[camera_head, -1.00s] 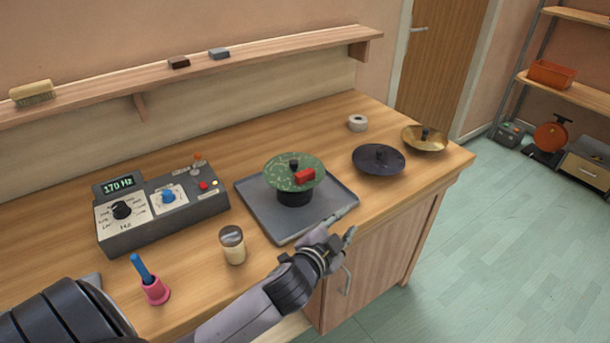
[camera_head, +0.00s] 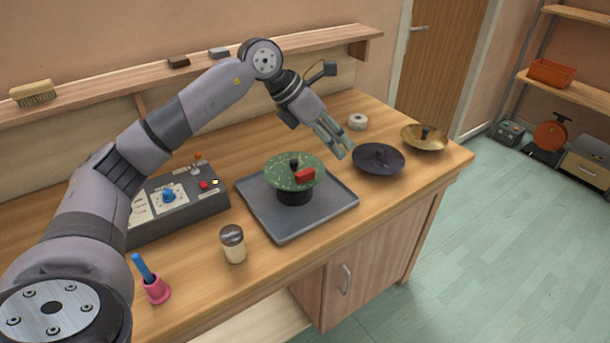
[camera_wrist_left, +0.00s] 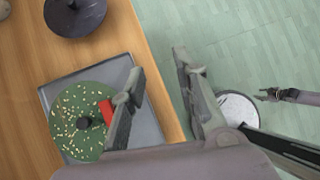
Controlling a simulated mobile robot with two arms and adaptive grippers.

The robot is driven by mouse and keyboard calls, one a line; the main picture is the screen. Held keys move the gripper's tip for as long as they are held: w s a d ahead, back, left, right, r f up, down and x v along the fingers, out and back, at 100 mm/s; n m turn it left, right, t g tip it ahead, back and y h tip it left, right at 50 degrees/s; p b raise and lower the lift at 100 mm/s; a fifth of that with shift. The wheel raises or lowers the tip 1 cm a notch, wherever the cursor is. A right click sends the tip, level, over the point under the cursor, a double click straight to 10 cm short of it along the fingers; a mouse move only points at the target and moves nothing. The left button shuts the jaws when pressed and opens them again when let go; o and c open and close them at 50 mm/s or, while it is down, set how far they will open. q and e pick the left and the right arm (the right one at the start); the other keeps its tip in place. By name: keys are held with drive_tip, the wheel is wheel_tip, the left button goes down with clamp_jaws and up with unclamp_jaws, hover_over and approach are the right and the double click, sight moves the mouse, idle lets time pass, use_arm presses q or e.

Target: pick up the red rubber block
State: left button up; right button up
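The red rubber block (camera_head: 305,174) lies on a round green plate (camera_head: 282,178) with pale specks, beside its black centre knob. The plate sits on a dark stand over a grey tray (camera_head: 257,216). In the left wrist view the block (camera_wrist_left: 106,112) shows near the plate's edge, left of the nearer finger. My left gripper (camera_head: 335,144) is above the bench, up and to the right of the block and apart from it. In the left wrist view its fingers (camera_wrist_left: 158,75) are spread with nothing between them. My right gripper (camera_wrist_left: 268,95) shows small at the right there; its opening is unclear.
A dark plate (camera_head: 378,160), a brass plate (camera_head: 424,139) and a tape roll (camera_head: 358,122) are to the right. A control box (camera_head: 190,207), shaker jar (camera_head: 233,245) and pink holder (camera_head: 156,290) stand left. A wall shelf (camera_head: 315,47) runs behind.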

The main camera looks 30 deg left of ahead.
use_arm(q)
drive_tip(key=s+a+r+n+y, duration=0.15)
drive_tip(key=a+y, duration=0.25)
drive_tip(key=a, duration=0.7)
drive_tip(key=p, duration=0.3)
hover_over(307, 171)
drive_tip(key=s, duration=0.2)
drive_tip(key=shift+g, duration=0.4)
drive_tip(key=f, duration=1)
drive_tip(key=shift+w+a, duration=0.15)
drive_tip(key=shift+a, duration=0.2)
drive_tip(key=shift+w+f+p, duration=0.1)
drive_tip(key=shift+f+p, duration=0.45)
drive_tip(key=shift+p, duration=0.1)
drive_tip(key=p+x, duration=0.1)
drive_tip(key=x, duration=0.2)
drive_tip(key=shift+f+p, duration=0.3)
drive_tip(key=shift+p, duration=0.05)
drive_tip(key=shift+w+f, duration=0.2)
drive_tip(key=shift+f, duration=0.2)
drive_tip(key=shift+c, duration=0.3)
drive_tip(key=shift+r, duration=0.1)
clamp_jaws()
